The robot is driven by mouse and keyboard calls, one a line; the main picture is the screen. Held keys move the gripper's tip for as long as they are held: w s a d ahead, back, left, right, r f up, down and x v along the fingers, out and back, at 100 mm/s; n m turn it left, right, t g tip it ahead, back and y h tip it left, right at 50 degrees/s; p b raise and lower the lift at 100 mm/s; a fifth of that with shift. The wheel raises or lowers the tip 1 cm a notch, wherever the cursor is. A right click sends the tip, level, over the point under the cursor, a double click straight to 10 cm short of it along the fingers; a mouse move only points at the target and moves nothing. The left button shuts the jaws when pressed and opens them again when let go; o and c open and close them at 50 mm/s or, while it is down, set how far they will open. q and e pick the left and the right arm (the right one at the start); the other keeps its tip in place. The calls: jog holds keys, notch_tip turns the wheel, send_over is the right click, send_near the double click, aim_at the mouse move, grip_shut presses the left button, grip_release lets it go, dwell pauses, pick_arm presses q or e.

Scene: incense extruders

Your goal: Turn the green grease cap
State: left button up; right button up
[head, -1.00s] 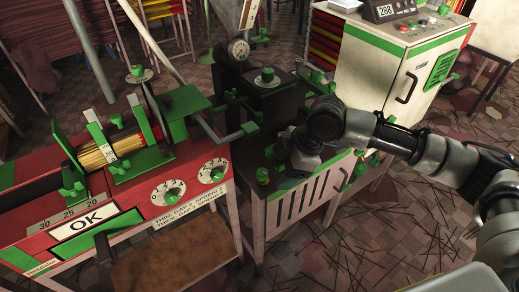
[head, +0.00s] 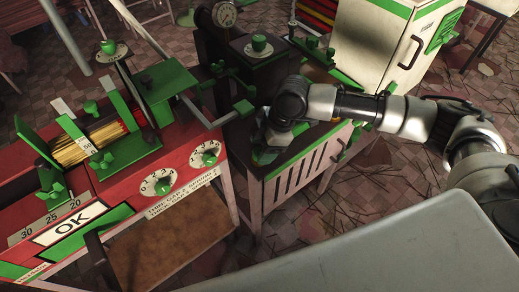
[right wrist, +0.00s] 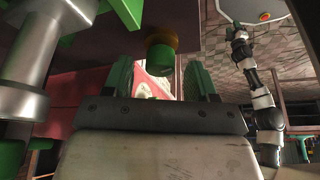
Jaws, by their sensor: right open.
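A green round cap (right wrist: 161,57) with a yellowish rim shows in the right wrist view, under a dark surface. It looks like the grease cap. My right gripper (right wrist: 155,82) is open, with one green fingertip on each side of the cap's line. The cap appears just beyond the fingertips, and I see no clear contact. In the head view, my right gripper (head: 266,152) points down at the front left of the dark-topped bench (head: 283,181), and it hides the cap there. My left gripper is not in view.
A red machine (head: 115,195) with dials, green levers and an OK sign stands at left. A grey crank bar (head: 232,114) reaches close to my right gripper. Open floor lies at right.

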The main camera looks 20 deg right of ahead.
jog(key=shift+x, duration=0.75)
